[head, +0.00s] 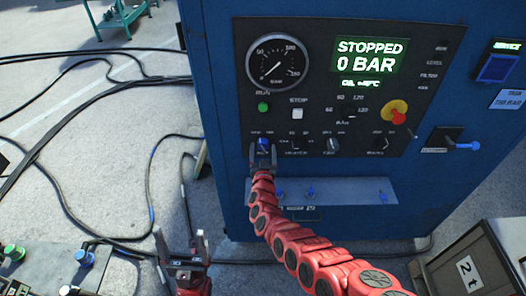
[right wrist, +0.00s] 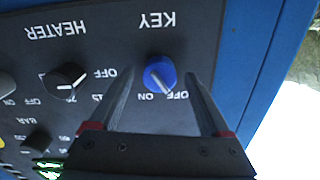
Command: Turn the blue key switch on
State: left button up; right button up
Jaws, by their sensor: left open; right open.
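The blue key switch (head: 263,144) is on the control panel below the gauge. In the right wrist view the key (right wrist: 160,72) is a round blue knob with a pale bar. The bar slants, its lower end near the OFF label (right wrist: 179,95); the ON label is beside it. My right gripper (head: 264,152) is at the key, its fingers (right wrist: 157,80) open on either side of the knob, with gaps visible on both sides. My left gripper (head: 181,238) is open and empty, low in front of the floor left of the cabinet.
The display (head: 367,58) reads STOPPED, 0 BAR. A HEATER knob (right wrist: 68,82) is beside the key. A red-yellow emergency button (head: 396,112) and a blue-handled lever (head: 462,145) are further right. Black cables (head: 140,178) lie on the floor.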

jog(key=shift+w, duration=0.25)
grip_shut()
dwell(0.4)
